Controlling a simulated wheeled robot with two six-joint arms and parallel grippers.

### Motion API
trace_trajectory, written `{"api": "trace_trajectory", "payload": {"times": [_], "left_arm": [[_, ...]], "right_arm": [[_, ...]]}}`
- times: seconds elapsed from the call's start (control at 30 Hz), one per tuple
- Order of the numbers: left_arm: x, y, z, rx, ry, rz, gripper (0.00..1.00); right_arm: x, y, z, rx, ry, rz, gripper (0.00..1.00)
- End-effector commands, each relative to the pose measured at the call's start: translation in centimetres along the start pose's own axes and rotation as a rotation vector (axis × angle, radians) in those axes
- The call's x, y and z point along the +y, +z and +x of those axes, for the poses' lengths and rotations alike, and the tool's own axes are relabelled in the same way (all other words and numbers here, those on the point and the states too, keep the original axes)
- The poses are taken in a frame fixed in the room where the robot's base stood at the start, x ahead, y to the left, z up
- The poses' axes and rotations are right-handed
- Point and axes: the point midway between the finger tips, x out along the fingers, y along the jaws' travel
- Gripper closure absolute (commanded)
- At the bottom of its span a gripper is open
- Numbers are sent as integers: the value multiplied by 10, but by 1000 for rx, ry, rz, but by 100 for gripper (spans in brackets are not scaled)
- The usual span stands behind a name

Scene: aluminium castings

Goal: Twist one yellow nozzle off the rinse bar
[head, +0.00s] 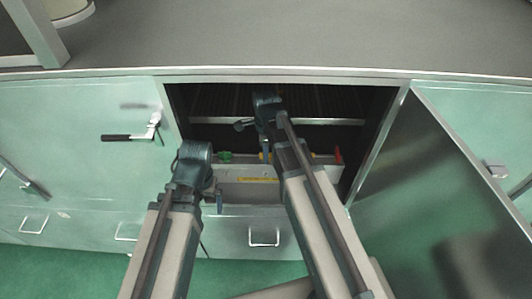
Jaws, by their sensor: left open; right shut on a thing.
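My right gripper (265,152) reaches into the open cabinet and points down. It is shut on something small. A bit of yellow (261,156) shows right at its fingertips and looks like a yellow nozzle, mostly hidden by the gripper. A light horizontal bar (335,122) runs across the cabinet behind the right gripper; I cannot tell for sure whether it is the rinse bar. My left gripper (218,200) is open and empty, lower and to the left, in front of the grey tray.
A grey tray (299,188) with a yellow label sits in the opening. A green piece (225,157) and a red piece (338,156) show at its back edge. An open door (440,190) stands at the right.

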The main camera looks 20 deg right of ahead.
Motion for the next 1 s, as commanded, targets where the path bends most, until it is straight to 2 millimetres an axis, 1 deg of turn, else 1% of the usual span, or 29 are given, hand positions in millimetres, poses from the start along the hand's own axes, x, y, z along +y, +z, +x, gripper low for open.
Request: {"api": "trace_trajectory", "payload": {"times": [0.1, 0.17, 0.4, 0.5, 0.6, 1.0], "left_arm": [[0, 0, 0, 0, 0, 0, 0], [0, 0, 0, 0, 0, 0, 0], [0, 0, 0, 0, 0, 0, 0], [0, 0, 0, 0, 0, 0, 0], [0, 0, 0, 0, 0, 0, 0], [0, 0, 0, 0, 0, 0, 0]], "right_arm": [[0, 0, 0, 0, 0, -8, 100], [0, 0, 0, 0, 0, -44, 100], [0, 0, 0, 0, 0, -370, 100], [0, 0, 0, 0, 0, -480, 100], [0, 0, 0, 0, 0, -542, 100], [0, 0, 0, 0, 0, -560, 100]]}}
